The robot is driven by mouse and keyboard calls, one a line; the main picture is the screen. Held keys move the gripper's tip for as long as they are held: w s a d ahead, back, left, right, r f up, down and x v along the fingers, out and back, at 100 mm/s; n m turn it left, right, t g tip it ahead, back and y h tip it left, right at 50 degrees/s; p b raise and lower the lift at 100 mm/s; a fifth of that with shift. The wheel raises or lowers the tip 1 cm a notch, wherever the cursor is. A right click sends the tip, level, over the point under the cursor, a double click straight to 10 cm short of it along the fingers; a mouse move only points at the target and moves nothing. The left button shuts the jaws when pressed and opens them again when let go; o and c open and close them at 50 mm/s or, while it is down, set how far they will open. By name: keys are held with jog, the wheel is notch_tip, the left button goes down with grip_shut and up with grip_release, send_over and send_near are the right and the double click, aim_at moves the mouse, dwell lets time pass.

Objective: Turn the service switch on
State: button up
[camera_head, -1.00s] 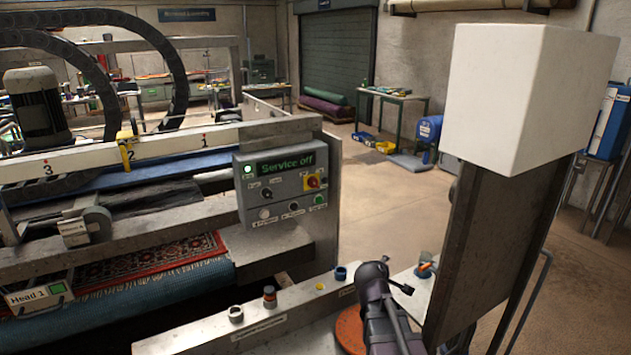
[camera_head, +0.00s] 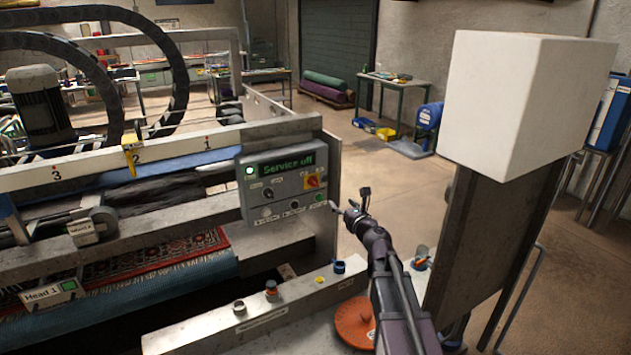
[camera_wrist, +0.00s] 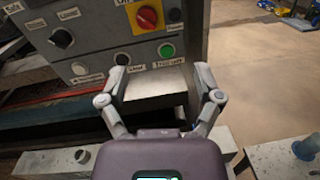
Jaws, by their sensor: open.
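I cannot tell for sure which control is the service switch. My gripper (camera_head: 350,202) is open and empty, right of the panel. In the wrist view my gripper (camera_wrist: 160,74) has its fingers spread below the green button (camera_wrist: 166,50), with no clear contact.
A red-and-yellow switch (camera_head: 313,182) and a pale knob (camera_wrist: 79,69) share the panel. A white block (camera_head: 520,100) on a post stands at right. Open floor lies beyond.

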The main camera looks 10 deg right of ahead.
aim_at(316, 185)
jog(key=shift+s+a+n+g+y, duration=0.1)
jog(key=shift+a+n+g+y, duration=0.35)
jog(key=shift+n, duration=0.75)
jog(key=shift+a, duration=0.15)
jog(key=x, duration=1.4)
jog(key=shift+r, duration=0.2)
jog(key=shift+s, duration=0.1)
jog(key=c, duration=1.1)
